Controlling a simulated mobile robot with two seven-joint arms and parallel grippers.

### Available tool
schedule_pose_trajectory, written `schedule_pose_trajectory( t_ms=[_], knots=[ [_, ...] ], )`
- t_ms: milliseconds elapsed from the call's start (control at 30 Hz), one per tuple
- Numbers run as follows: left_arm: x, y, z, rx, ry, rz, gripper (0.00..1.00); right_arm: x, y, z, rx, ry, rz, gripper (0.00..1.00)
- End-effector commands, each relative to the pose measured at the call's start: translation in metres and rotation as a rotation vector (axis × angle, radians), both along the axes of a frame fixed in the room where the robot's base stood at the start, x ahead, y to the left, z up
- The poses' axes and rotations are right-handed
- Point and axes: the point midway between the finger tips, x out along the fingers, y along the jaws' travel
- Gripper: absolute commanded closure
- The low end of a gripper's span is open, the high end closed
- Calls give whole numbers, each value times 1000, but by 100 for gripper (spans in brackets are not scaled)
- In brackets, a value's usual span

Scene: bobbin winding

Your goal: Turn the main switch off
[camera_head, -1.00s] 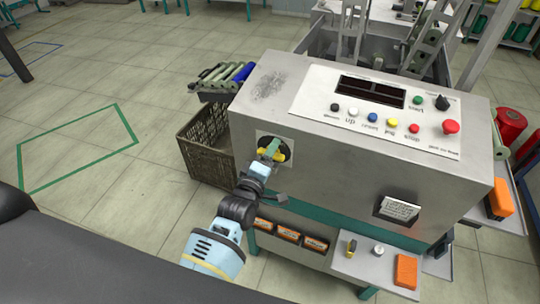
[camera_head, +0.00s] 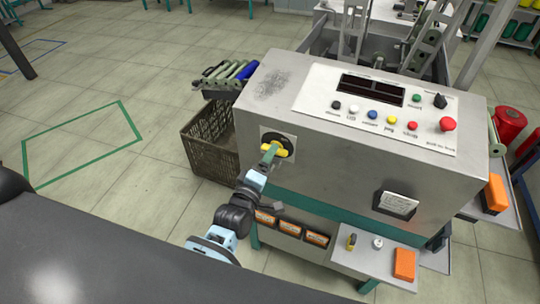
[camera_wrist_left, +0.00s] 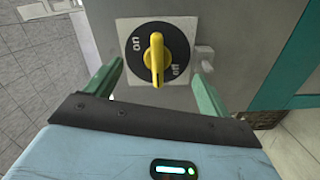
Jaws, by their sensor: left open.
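The main switch is a black round dial with a yellow handle (camera_head: 281,149) on a light plate at the left end of the machine's front. In the left wrist view the yellow handle (camera_wrist_left: 156,62) stands almost upright in the picture, between "on" at upper left and "off" at lower right. My left gripper (camera_head: 268,158) is in front of the switch, partly covering it. In the left wrist view its green fingers (camera_wrist_left: 158,70) are open, one to each side of the handle with clear gaps. My right gripper is not in view.
The sloping panel above has several buttons, a black knob (camera_head: 439,101) and a red mushroom button (camera_head: 447,124). A brown crate (camera_head: 208,143) stands left of the machine. A low shelf (camera_head: 352,259) holds small parts and an orange box (camera_head: 404,264). The floor at left is clear.

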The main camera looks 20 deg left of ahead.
Motion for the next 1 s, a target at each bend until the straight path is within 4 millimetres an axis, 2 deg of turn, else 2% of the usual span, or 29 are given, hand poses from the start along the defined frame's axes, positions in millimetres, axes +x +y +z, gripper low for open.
schedule_pose_trajectory(
  t_ms=[133, 400, 900, 1000],
  knots=[
    [-17, 2, 6, 0, -10, -1, 18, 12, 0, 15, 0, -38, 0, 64],
    [-44, 5, 2, 0, -5, 0, 18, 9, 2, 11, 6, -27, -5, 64],
    [-45, 5, 3, -1, -6, 0, 18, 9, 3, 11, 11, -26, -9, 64],
    [-49, 6, -2, 20, 3, -2, 18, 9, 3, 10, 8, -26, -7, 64]
  ],
)
